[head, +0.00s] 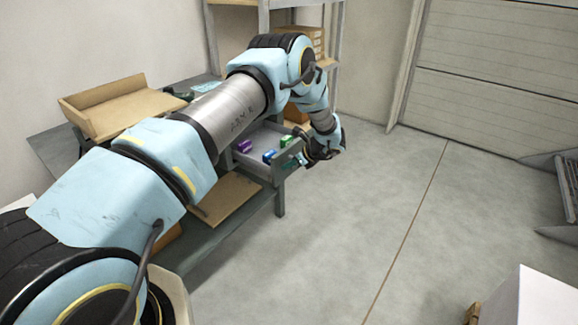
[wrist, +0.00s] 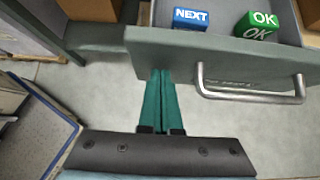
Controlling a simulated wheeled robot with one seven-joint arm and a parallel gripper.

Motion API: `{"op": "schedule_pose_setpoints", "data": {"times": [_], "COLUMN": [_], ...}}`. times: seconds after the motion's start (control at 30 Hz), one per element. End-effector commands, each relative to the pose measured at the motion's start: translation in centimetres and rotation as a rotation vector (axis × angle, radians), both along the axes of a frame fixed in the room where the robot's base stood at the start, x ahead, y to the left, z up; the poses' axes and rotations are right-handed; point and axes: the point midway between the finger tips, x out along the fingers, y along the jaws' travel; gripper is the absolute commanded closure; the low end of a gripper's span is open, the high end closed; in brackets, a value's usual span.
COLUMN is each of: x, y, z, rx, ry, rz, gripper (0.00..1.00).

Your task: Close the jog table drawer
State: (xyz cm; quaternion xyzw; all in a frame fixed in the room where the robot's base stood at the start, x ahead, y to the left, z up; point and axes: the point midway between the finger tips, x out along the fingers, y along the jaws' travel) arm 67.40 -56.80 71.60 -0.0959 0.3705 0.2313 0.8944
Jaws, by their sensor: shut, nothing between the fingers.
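The jog table drawer (head: 258,168) stands pulled out from the grey-green table, with small coloured boxes inside. In the wrist view its front panel (wrist: 220,52) spans the upper right, with a metal bar handle (wrist: 250,95) on it. A blue NEXT box (wrist: 190,19) and a green OK box (wrist: 258,22) lie in the drawer. My gripper (wrist: 160,75) is shut and empty, its green fingertips close to the left end of the drawer front, left of the handle. I cannot tell whether they touch it. In the head view my gripper (head: 318,155) is partly hidden by my wrist.
The table (head: 225,228) has a lower shelf with a cardboard sheet (head: 228,200). An open cardboard tray (head: 115,108) sits on the top. A shelf rack (head: 265,20) stands behind. The floor (head: 385,190) right of the drawer is clear; a white box (head: 540,300) stands at the lower right.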

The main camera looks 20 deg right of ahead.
Motion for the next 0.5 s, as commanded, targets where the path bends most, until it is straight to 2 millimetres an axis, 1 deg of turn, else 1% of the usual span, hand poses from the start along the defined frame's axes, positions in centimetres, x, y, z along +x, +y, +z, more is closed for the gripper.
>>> {"op": "schedule_pose_setpoints", "data": {"times": [0.17, 0.27, 0.37, 0.5], "x": [1.0, 2.2, 4.0, 7.0], "y": [0.6, 1.3, 2.3, 3.9], "z": [-0.2, -0.3, -0.4, -0.5], "rx": [-0.001, 0.0, -0.002, -0.002], "ry": [-0.002, -0.002, -0.003, -0.004], "rz": [0.003, 0.003, 0.004, 0.005], "gripper": [1.0, 1.0, 1.0, 1.0]}}
